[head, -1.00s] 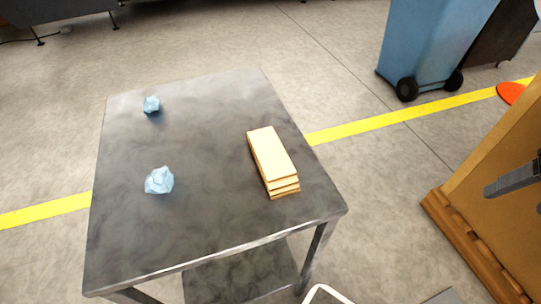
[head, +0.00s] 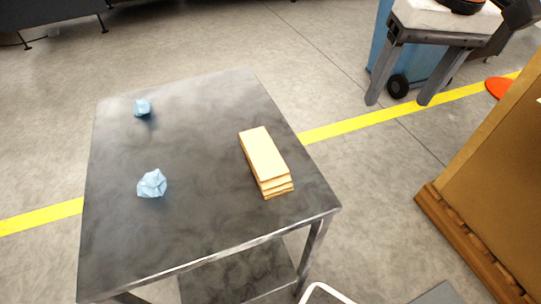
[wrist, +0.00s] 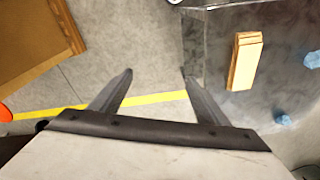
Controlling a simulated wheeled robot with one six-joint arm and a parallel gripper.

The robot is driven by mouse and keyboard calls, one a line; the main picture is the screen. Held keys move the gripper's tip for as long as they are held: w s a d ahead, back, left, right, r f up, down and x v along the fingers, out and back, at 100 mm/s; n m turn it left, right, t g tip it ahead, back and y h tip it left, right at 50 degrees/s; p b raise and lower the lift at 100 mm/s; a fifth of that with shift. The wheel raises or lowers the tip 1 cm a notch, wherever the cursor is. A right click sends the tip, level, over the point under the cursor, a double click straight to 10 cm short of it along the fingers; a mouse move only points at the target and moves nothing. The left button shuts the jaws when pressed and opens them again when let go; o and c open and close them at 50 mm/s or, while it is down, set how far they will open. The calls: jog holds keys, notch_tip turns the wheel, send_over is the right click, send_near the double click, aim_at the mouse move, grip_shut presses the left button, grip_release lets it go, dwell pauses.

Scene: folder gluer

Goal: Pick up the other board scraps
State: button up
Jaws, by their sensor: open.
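Two crumpled light-blue scraps lie apart on the grey metal table (head: 205,215): a larger one (head: 152,184) at the left front and a smaller one (head: 142,107) at the far left. Both show at the right of the wrist view, one near the edge (wrist: 312,60) and one lower (wrist: 283,120). My gripper (head: 398,100) is at the upper right of the head view, fingers apart and empty, beyond the table's right side. In the wrist view the open fingers (wrist: 158,75) are over the floor, left of the table.
A stack of tan flat pieces (head: 264,158) lies on the table's right side. A tall brown load on a wooden pallet (head: 465,245) stands at right. A blue wheeled bin (head: 382,40) is partly behind my gripper. The floor between table and pallet is clear.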

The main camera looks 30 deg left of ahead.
jog(key=s+a+r+n, duration=0.25)
jog(key=s+a, duration=0.35)
jog(key=a, duration=0.6)
jog(key=r+n+g+h, duration=0.1)
send_over(263, 153)
jog(key=f, duration=1.1)
jog(key=shift+w+a+f, duration=0.25)
jog(key=shift+a+f, duration=0.15)
jog(key=shift+s+d+f, duration=0.15)
jog(key=shift+d+f, duration=0.05)
jog(key=shift+f, duration=1.15)
jog(key=shift+s+d+f, duration=0.1)
jog(key=shift+d+f, duration=0.05)
jog(key=shift+f, duration=1.15)
jog(key=c, duration=1.1)
